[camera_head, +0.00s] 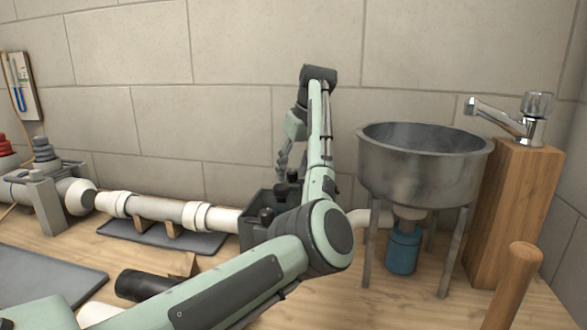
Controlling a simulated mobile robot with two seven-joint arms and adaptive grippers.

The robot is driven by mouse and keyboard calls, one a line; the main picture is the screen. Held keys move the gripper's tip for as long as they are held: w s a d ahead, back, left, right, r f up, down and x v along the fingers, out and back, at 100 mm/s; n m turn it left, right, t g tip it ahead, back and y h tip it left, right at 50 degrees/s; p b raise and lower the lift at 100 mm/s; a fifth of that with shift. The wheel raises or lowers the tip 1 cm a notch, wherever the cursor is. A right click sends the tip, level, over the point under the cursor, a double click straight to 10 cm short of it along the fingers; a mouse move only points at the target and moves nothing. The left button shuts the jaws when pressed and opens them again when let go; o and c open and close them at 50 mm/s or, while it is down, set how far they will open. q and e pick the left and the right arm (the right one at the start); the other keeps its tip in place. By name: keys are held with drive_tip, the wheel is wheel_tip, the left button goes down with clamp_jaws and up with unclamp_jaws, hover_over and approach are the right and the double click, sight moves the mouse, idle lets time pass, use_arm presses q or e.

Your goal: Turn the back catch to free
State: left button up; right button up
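A dark grey box (252,236) stands in the pipe line at the middle, partly hidden behind my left arm. Several small black knobs sit on its top: a front one (266,215), one behind it (281,191), and one at the back (293,176). I take the back one for the back catch; its setting is too small to tell. My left gripper (284,165) hangs down from the raised wrist, just above the back of the box. Its fingers are small and partly overlap the knobs, so I cannot tell whether they touch or grip. My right gripper is out of view.
A white pipe (170,209) runs left from the box above a dark mat (160,236). A metal basin (425,165) on legs and a wooden post (515,215) with a tap (520,120) stand right. A black cylinder (143,285) lies in front.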

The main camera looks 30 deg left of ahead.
use_arm(q)
drive_tip(key=v, duration=1.2)
drive_tip(key=shift+a, duration=0.1)
